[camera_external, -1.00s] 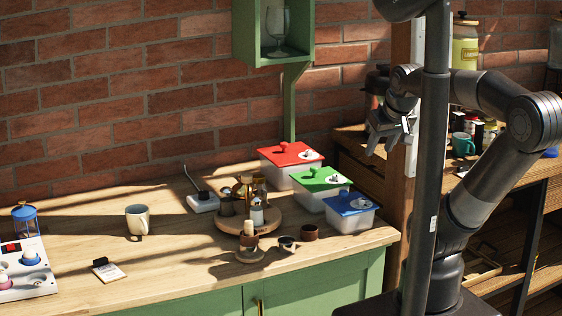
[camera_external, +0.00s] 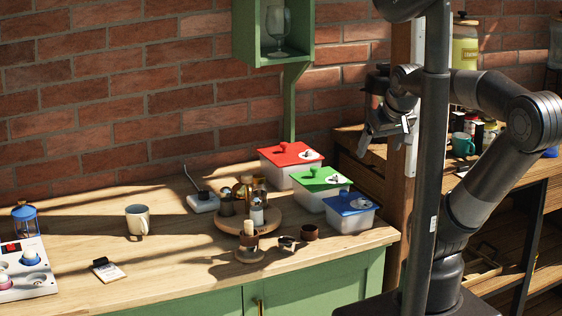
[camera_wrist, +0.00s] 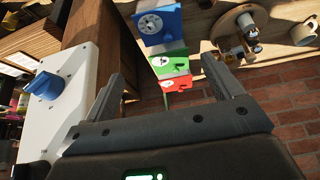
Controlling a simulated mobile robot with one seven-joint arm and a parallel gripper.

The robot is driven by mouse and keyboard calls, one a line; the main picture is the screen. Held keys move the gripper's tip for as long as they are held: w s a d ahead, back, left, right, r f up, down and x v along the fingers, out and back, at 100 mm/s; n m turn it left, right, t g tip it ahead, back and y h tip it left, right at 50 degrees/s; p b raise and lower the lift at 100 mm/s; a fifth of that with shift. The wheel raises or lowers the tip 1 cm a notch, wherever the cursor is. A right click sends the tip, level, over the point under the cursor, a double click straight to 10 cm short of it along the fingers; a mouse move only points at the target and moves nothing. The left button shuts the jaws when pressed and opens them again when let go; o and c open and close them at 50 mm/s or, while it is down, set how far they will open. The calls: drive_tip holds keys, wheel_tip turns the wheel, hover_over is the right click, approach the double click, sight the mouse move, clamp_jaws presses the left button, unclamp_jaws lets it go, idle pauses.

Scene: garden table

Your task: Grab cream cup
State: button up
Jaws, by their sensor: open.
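The cream cup (camera_external: 138,220) stands upright on the left half of the wooden counter, in the external view. A pale cup, apparently the same one, shows at the upper right edge of the wrist view (camera_wrist: 303,33). My gripper (camera_external: 385,137) is high at the right, beyond the lidded boxes and far from the cup. In the wrist view my gripper (camera_wrist: 165,80) has its two fingers wide apart with nothing between them.
Red-, green- and blue-lidded boxes (camera_external: 351,222) stand at the counter's right end. A round wooden tray (camera_external: 231,226) with bottles, a candle holder (camera_external: 250,252) and small bowls lie between them and the cup. A wall cabinet (camera_external: 245,35) hangs above.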

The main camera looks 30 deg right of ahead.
drive_tip(key=shift+w, duration=0.1)
drive_tip(key=w+a+r, duration=0.4)
drive_tip(key=w+a, duration=0.3)
drive_tip(key=w, duration=0.6)
drive_tip(key=g+y, duration=0.1)
hover_over(138, 217)
drive_tip(key=s+d, duration=0.1)
drive_tip(key=d, duration=0.1)
wheel_tip(138, 217, down, 17)
drive_tip(key=x, duration=1)
drive_tip(key=shift+s+a+f, duration=0.15)
drive_tip(key=shift+a+f, duration=0.05)
drive_tip(key=shift+a, duration=0.1)
drive_tip(key=shift+c, duration=0.2)
drive_tip(key=c, duration=1.1)
